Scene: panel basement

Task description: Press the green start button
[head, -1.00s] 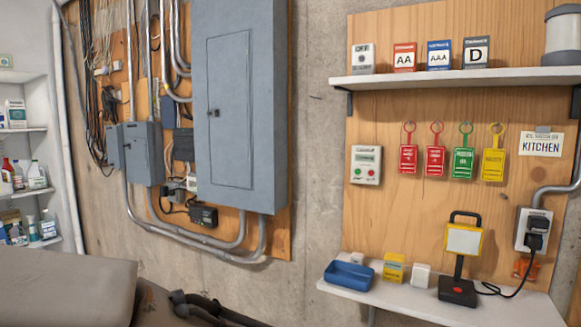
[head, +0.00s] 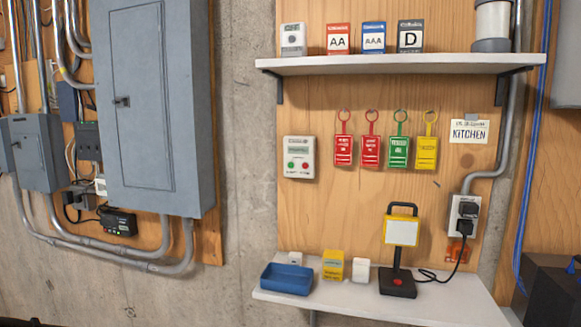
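A small white control box (head: 299,157) is mounted on the plywood board, left of the hanging tags. Low on its face are two round buttons: a green button (head: 291,165) on the left and a red button (head: 305,166) on the right. A small display strip sits above them. Neither of my grippers shows in the head view.
A white upper shelf (head: 400,64) juts out above the control box, and a lower shelf (head: 440,302) holds a blue tray (head: 286,279) and a yellow work lamp (head: 401,231). Red, green and yellow tags (head: 399,150) hang to the right. A grey electrical panel (head: 150,110) stands left.

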